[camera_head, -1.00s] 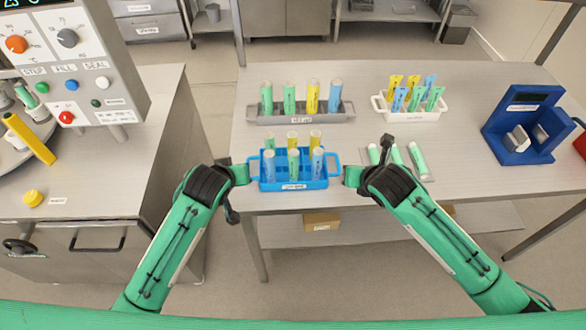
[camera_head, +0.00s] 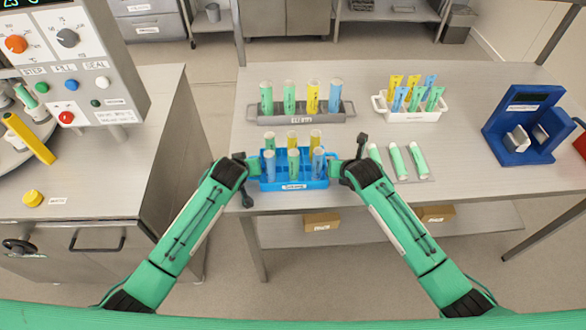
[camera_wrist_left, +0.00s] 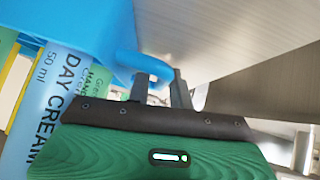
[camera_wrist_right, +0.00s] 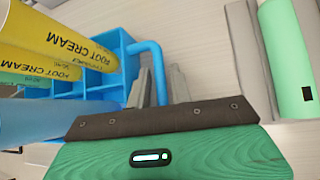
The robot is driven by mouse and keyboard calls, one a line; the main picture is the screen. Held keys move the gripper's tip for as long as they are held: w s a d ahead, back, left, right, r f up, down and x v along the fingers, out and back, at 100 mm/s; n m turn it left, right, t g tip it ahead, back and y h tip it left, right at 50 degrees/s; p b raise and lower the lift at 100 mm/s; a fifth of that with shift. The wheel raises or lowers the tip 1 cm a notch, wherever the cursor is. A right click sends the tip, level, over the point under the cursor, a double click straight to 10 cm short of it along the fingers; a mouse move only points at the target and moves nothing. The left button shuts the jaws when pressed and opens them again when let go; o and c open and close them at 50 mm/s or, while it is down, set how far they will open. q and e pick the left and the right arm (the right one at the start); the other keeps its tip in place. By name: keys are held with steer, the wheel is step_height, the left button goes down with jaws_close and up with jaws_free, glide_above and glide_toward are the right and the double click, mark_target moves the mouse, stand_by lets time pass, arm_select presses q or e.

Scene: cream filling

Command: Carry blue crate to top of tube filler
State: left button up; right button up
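The blue crate (camera_head: 294,186) stands on the near edge of the table and holds several upright tubes. My left gripper (camera_head: 250,166) is at its left handle; in the left wrist view the fingers (camera_wrist_left: 160,92) close around the blue handle (camera_wrist_left: 143,64). My right gripper (camera_head: 339,168) is at its right handle; in the right wrist view the fingers (camera_wrist_right: 157,90) close around the handle (camera_wrist_right: 147,49). Finger contact is partly hidden. The tube filler (camera_head: 78,68) is at the left, with buttons and knobs; its top is cut off.
A grey rack (camera_head: 305,118) of tubes stands behind the crate. A white crate (camera_head: 415,116) is at the back right. A grey tray (camera_head: 404,178) with green tubes lies right of my right gripper. A blue device (camera_head: 523,150) is farther right. A gap separates the table from the filler's counter (camera_head: 115,170).

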arm_select(q)
jaws_close()
arm_select(e)
jaws_close()
arm_select(q)
steer(key=shift+r, duration=0.1)
arm_select(e)
steer(key=shift+r, duration=0.1)
